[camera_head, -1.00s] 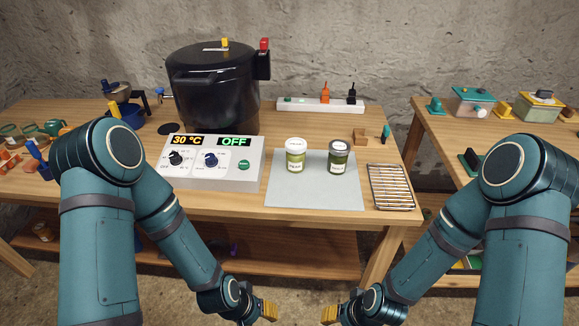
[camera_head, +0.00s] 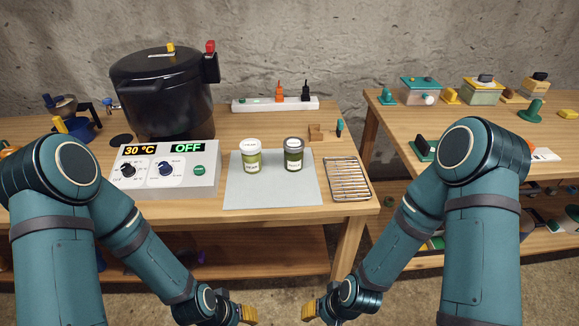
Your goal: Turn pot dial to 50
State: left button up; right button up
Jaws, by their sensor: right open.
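A grey control box (camera_head: 207,187) stands on the table in front of the black pot (camera_head: 165,95). Its left display (camera_head: 139,150) reads 30 °C and its right display (camera_head: 188,147) reads OFF. A black dial (camera_head: 128,169) sits under the 30 °C display, and a blue dial (camera_head: 166,168) sits to its right. The small dial markings are too small to read surely. My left gripper (camera_head: 249,314) is low in front of the table, away from the dials; its fingers are partly cut off. My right gripper (camera_head: 308,311) is open, also low in front of the table.
A green button (camera_head: 199,170) is on the box. Two jars, one white-lidded (camera_head: 251,155) and one dark-lidded (camera_head: 293,154), stand on a grey mat (camera_head: 275,195). A wire rack (camera_head: 347,180) lies right of it. A power strip (camera_head: 275,104) is behind. A second table (camera_head: 470,120) stands at right.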

aim_at(128, 171)
jog(key=u, duration=1.05)
